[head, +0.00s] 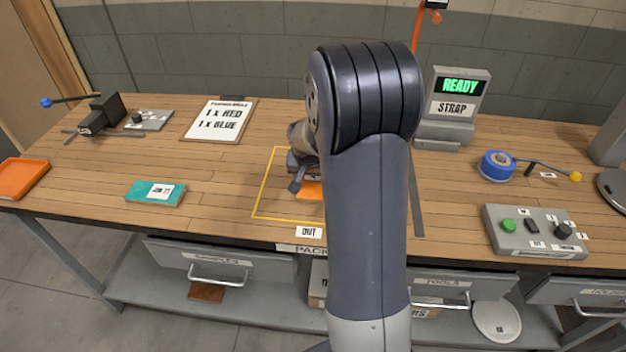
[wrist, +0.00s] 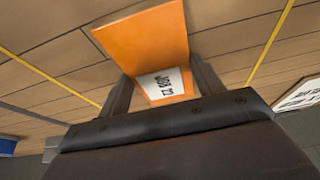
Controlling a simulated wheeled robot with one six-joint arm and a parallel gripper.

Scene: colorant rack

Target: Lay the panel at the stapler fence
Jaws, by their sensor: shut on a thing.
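An orange panel (wrist: 145,42) with a white label that seems to read "JOB 22" is between the two fingers of my gripper (wrist: 163,82), which is shut on it. In the head view the panel (head: 309,190) shows only in part, with my gripper (head: 299,184) over the yellow outlined area; my arm hides the rest. I cannot tell whether the panel touches the table. A black stapler-like device (head: 101,113) stands at the far left, with thin metal bars (head: 110,133) at its base, perhaps the fence.
A teal box (head: 155,193) lies left of the yellow outline (head: 265,180). An orange tray (head: 22,178) is at the left edge. A clipboard (head: 218,120) lies at the back. A button box (head: 535,232) and blue tape roll (head: 497,166) are at right.

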